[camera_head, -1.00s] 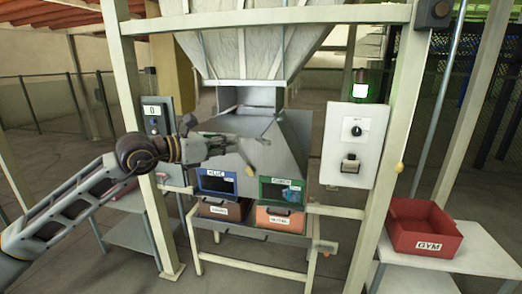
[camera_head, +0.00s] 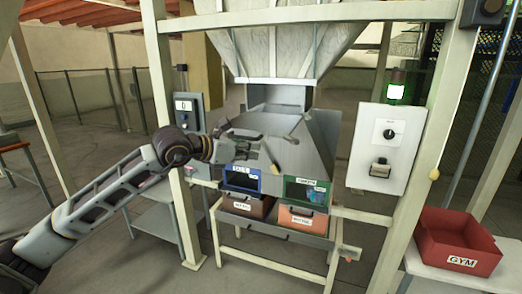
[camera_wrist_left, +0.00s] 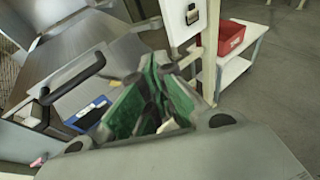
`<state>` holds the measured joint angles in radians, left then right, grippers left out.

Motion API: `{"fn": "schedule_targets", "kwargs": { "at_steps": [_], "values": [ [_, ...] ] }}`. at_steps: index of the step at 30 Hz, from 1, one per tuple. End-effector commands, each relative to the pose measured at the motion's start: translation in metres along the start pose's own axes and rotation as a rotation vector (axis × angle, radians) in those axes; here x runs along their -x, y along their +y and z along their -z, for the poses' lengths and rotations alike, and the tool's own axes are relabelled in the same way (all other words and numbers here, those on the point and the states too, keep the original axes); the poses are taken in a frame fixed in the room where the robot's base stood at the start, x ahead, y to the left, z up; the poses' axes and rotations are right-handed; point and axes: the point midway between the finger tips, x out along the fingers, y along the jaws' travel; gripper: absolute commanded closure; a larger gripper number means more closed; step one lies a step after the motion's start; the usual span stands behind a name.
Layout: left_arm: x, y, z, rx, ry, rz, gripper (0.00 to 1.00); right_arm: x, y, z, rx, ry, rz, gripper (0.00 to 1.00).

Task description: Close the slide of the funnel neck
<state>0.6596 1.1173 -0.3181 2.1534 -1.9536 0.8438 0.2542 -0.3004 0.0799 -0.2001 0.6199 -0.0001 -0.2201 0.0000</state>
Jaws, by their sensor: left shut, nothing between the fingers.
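The funnel (camera_head: 275,45), with pale panels, hangs in the frame at the upper middle of the head view. Its metal neck (camera_head: 279,96) leads down to a sloping grey chute (camera_head: 315,130). I cannot clearly make out the slide or its position. My left gripper (camera_head: 272,150) is shut and empty in front of the chute, below the neck, and hides part of it. I cannot tell whether it touches the metal. The wrist view shows its fingers (camera_wrist_left: 150,75) in front of the bins, with a dark bar handle (camera_wrist_left: 76,76) to their left. My right gripper is not in view.
Blue-framed (camera_head: 242,180) and green-framed (camera_head: 307,192) openings sit below the chute, above a brown bin (camera_head: 247,206) and an orange bin (camera_head: 300,219). A white control box (camera_head: 385,150) is at right. A red GYM tray (camera_head: 457,240) stands on a side table. Frame posts flank the machine.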

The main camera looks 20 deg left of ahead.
Motion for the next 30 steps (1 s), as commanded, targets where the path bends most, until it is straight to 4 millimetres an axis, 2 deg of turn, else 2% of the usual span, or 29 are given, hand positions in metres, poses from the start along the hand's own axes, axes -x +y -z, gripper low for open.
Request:
{"fn": "schedule_targets", "kwargs": {
  "at_steps": [11,30],
  "values": [
    [-0.025,0.000,-0.002,0.001,0.000,0.002,1.00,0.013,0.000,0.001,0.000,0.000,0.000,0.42],
    [-0.084,0.000,-0.002,0.001,0.001,0.001,1.00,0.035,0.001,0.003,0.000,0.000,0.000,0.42]
  ]
}}
